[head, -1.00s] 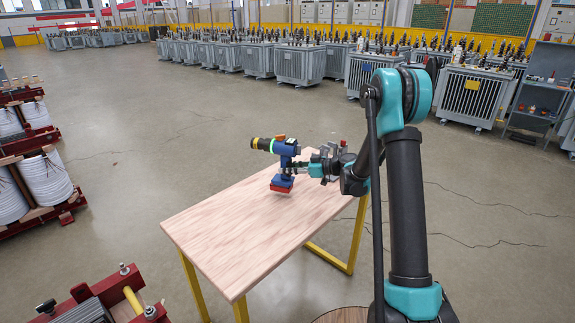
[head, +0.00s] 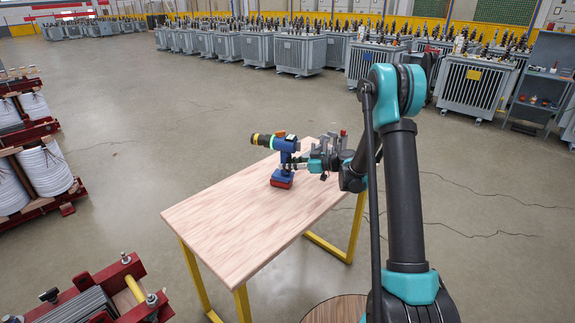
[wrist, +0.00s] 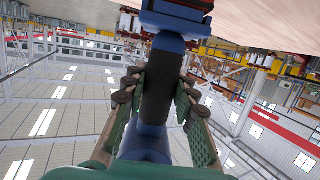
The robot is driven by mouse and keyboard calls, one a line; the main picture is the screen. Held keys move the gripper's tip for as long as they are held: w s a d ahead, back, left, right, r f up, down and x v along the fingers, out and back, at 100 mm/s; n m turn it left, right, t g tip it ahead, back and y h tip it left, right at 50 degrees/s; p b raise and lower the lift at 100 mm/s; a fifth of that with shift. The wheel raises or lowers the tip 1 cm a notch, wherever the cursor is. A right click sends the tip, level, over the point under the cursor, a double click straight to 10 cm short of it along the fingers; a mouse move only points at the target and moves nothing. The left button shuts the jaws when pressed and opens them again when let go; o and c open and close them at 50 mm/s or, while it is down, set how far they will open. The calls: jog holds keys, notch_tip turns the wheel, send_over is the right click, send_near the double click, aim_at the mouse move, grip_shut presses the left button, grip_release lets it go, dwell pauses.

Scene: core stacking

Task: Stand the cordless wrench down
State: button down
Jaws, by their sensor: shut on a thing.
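The cordless wrench (head: 285,146) is blue with a black and yellow nose pointing left, a glowing green ring and a red battery base (head: 282,180). It is upright, base down, at the table's far part. The base looks to be at or just above the wooden top; I cannot tell if it touches. My gripper (head: 296,162) comes from the right and is shut on the wrench's handle. In the wrist view, the dark handle (wrist: 157,85) sits between my two fingers, with the base near the wooden surface at the top.
The wooden table (head: 230,220) has yellow legs and a clear top left of and in front of the wrench. Rows of grey transformers (head: 300,54) stand far behind. A grey shelf (head: 540,85) stands at the right.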

jog(key=shift+f, duration=0.25)
jog(key=c, duration=1.1)
grip_release()
jog(key=shift+c, duration=0.2)
jog(key=shift+d, duration=0.1)
jog(key=v, duration=1.2)
jog(key=shift+s, duration=0.1)
